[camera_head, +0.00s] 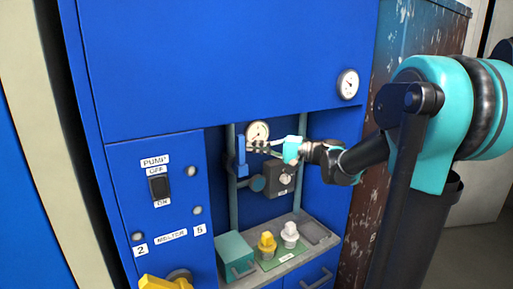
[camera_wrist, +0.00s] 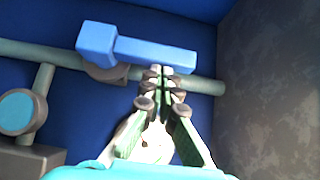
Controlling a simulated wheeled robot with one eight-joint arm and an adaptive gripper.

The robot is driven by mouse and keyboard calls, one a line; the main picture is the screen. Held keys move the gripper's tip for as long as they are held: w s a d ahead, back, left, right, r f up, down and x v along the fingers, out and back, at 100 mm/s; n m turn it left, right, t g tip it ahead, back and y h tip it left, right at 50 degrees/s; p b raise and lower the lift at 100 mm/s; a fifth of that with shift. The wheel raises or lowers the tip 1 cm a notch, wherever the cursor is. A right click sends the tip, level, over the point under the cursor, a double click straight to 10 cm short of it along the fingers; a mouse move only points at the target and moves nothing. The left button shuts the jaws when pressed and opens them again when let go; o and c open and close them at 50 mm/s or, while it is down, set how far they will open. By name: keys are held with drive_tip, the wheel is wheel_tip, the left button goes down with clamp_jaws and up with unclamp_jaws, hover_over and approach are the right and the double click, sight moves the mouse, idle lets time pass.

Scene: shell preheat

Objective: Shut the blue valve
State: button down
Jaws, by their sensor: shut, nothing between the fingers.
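The blue valve's handle (camera_head: 241,157) shows in the head view as an upright bar in front of the left vertical pipe, inside the cabinet recess. In the wrist view the blue handle (camera_wrist: 150,53) is a bar with a block at its left end, roughly along the grey pipe (camera_wrist: 208,86). My gripper (camera_head: 252,147) reaches in from the right, its tips beside the handle. In the wrist view my gripper (camera_wrist: 161,72) is shut and empty, tips at the handle's lower edge toward its right half. I cannot tell whether they touch it.
A gauge (camera_head: 257,131) sits just behind my gripper. A dark box with a knob (camera_head: 284,179) is below it. A shelf (camera_head: 305,222) holds a teal box (camera_head: 235,254), a yellow plug (camera_head: 267,243) and a white plug (camera_head: 290,233). A pump switch (camera_head: 159,188) is on the left panel.

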sight(240, 147)
drive_tip(key=shift+s+a+r+n+h, duration=0.2)
drive_tip(key=shift+s+a+n+h, duration=0.1)
drive_tip(key=shift+n+h, duration=0.1)
drive_tip(key=shift+s+a+r+n+h, duration=0.2)
drive_tip(key=shift+s+a+n+h, duration=0.15)
drive_tip(key=shift+a+n+h, duration=0.15)
drive_tip(key=shift+s+a+r+n+h, duration=0.15)
drive_tip(key=shift+s+a+n+h, duration=0.15)
drive_tip(key=shift+a+n+h, duration=0.15)
drive_tip(key=shift+s+a+n+h, duration=0.55)
drive_tip(key=shift+s+a+h, duration=0.05)
drive_tip(key=shift+a+h, duration=0.3)
drive_tip(key=s+a+f+n+h, duration=0.1)
drive_tip(key=s+a+f+h, duration=0.1)
drive_tip(key=a+f, duration=0.3)
drive_tip(key=shift+s+a+t, duration=0.4)
drive_tip(key=shift+s, duration=0.5)
drive_tip(key=shift+f, duration=0.1)
drive_tip(key=v, duration=1.2)
